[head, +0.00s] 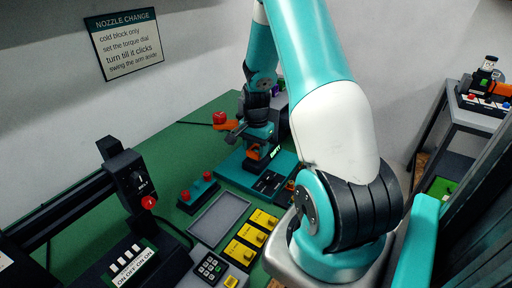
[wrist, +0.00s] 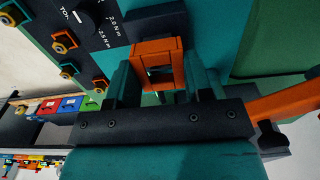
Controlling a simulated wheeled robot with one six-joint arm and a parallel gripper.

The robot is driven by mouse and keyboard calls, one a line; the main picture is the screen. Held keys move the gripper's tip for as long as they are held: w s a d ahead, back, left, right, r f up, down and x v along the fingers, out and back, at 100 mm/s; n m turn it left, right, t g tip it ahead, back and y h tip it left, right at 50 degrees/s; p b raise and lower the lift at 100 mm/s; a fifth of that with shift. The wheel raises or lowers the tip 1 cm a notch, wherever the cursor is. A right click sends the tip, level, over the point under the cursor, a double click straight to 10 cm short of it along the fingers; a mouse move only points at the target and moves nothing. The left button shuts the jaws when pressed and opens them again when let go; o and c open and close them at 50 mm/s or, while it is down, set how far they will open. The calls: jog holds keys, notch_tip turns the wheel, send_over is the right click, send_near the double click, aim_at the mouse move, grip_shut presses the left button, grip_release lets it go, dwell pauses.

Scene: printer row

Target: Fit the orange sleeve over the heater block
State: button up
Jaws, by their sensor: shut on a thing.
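The orange sleeve (wrist: 139,70) is a small open-centred frame between the two fingers of my gripper (wrist: 162,85) in the wrist view. My gripper is shut on it. In the head view my gripper (head: 262,140) points down over the teal fixture, and a bit of orange (head: 253,153) shows at its tip. A dark part (wrist: 155,22) lies just beyond the sleeve in the wrist view. I cannot tell whether it is the heater block, or whether the sleeve is around anything. The heater block is not clearly visible in the head view.
An orange arm (wrist: 288,104) reaches in close at the right of my gripper. A red knob (head: 219,118) stands beside the fixture. An empty grey tray (head: 218,218) lies in front.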

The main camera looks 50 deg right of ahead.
jog(key=shift+f+b, duration=0.6)
jog(key=shift+f, duration=0.35)
jog(key=o, duration=0.9)
jog(key=shift+o, duration=0.2)
jog(key=shift+r, duration=0.1)
notch_tip(320, 180, up, 17)
jog(key=b, duration=0.1)
jog(key=shift+r, duration=0.1)
